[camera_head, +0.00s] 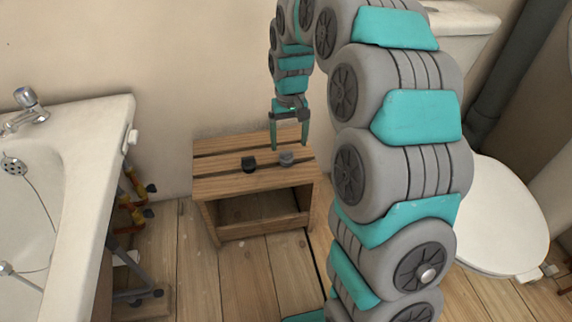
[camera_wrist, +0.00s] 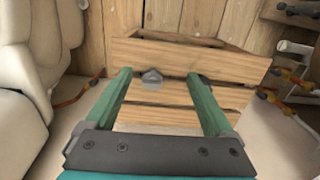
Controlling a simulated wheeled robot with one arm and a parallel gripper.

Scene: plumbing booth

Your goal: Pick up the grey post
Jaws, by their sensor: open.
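The grey post (camera_head: 286,159) is a small light-grey piece on the slatted top of a wooden stool, towards its right side. In the wrist view the grey post (camera_wrist: 152,78) shows between the two fingers, closer to the left one. A similar black piece (camera_head: 248,163) sits to its left on the stool; in the wrist view the black piece (camera_wrist: 196,79) is partly hidden behind the right finger. My gripper (camera_head: 290,149) is open and empty, pointing down above the stool. Its teal fingers (camera_wrist: 162,72) are spread wide. The exact height over the post is hard to tell.
The wooden stool (camera_head: 207,187) stands against the wall. A white basin (camera_head: 85,170) is at the left, with pipes and valves (camera_head: 135,195) beneath it. A toilet (camera_head: 500,210) is at the right, behind my arm. Plank floor lies clear before the stool.

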